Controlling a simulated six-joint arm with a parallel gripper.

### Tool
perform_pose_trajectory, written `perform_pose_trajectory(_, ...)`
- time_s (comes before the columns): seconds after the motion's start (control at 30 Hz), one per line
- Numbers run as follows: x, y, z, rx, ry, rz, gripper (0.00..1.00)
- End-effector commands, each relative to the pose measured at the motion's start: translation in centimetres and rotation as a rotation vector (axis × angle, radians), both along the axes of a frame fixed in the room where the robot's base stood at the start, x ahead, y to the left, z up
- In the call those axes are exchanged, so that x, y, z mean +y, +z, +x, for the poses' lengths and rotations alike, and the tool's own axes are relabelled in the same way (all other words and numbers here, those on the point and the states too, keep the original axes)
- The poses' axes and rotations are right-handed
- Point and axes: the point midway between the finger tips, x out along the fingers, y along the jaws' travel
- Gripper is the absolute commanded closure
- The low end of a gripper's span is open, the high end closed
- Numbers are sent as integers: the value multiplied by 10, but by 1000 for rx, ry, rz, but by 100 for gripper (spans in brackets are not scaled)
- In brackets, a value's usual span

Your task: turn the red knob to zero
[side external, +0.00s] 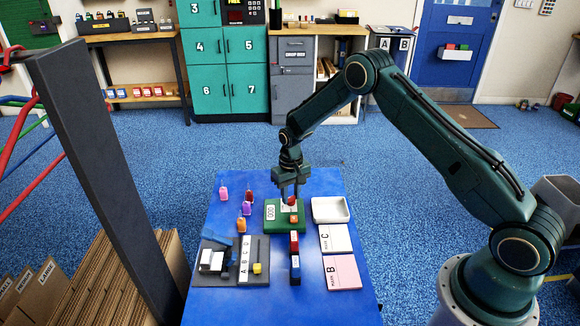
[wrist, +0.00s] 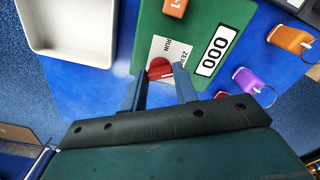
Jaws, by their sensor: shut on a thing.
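The red knob (wrist: 160,69) sits on a white plate (wrist: 172,48) marked RUN and ZERO, on the green box (wrist: 150,24). The box also shows in the side view (side external: 272,222), on the blue table. My gripper (wrist: 160,80) is shut on the red knob, with one finger on each side of it. In the side view my gripper (side external: 290,200) points down over the box, and the knob (side external: 291,201) shows between the fingers. A counter (wrist: 212,50) on the box reads 000. The knob's exact pointing direction is hard to tell.
A white tray (side external: 318,219) stands right of the box. Pink (side external: 224,194), purple (side external: 246,208) and orange (side external: 241,225) tags lie to its left. An orange block (wrist: 174,7) is on the box. Cards B (side external: 342,286) and C (side external: 351,239) lie in front at right.

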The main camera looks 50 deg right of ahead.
Motion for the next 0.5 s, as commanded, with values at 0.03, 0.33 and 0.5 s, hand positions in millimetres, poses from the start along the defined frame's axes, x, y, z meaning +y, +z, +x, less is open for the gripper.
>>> perform_pose_trajectory(0.03,0,0,0,1,-2,0,94)
perform_pose_trajectory(0.33,0,0,0,0,0,0,49)
perform_pose_trajectory(0.5,0,1,0,0,0,0,49)
